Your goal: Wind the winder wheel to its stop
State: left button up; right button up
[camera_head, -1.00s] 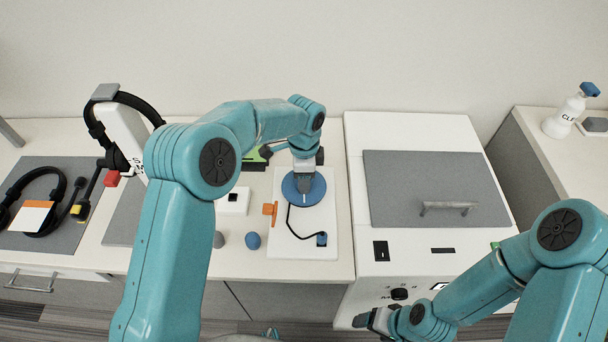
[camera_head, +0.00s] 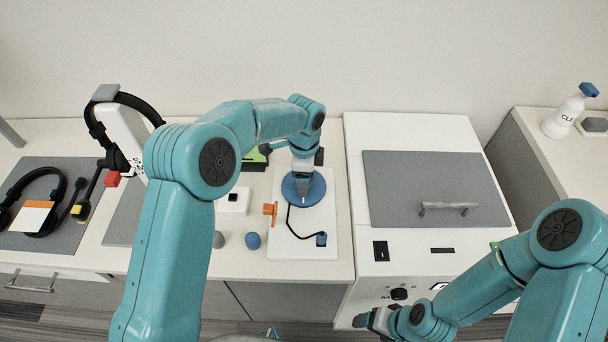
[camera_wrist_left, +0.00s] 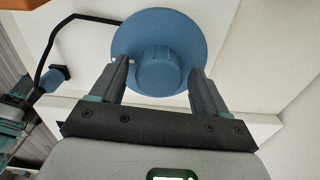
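The winder wheel (camera_head: 316,190) is a blue disc lying on a white base plate (camera_head: 290,250) on the bench. My left gripper (camera_head: 303,190) is over it, pointing down. In the left wrist view, the wheel (camera_wrist_left: 190,30) has a raised round blue hub (camera_wrist_left: 158,75). The fingers of my left gripper (camera_wrist_left: 159,68) stand on either side of the hub, with a narrow gap showing, so it looks open around it. In the head view, the gripper hides part of the wheel. My right gripper (camera_head: 370,319) is low in front of the white cabinet; its fingers are unclear.
A black cable (camera_head: 291,224) runs from the wheel to a small blue plug (camera_head: 321,239). An orange piece (camera_head: 270,210) is at the plate's left edge. Blue (camera_head: 253,241) and grey (camera_head: 218,240) pegs stand left of it. A white cabinet (camera_head: 362,240) adjoins on the right.

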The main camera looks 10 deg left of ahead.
pick_arm(q)
jog(key=shift+r, duration=0.35)
notch_tip(320, 180, up, 16)
jog(key=shift+f, duration=0.25)
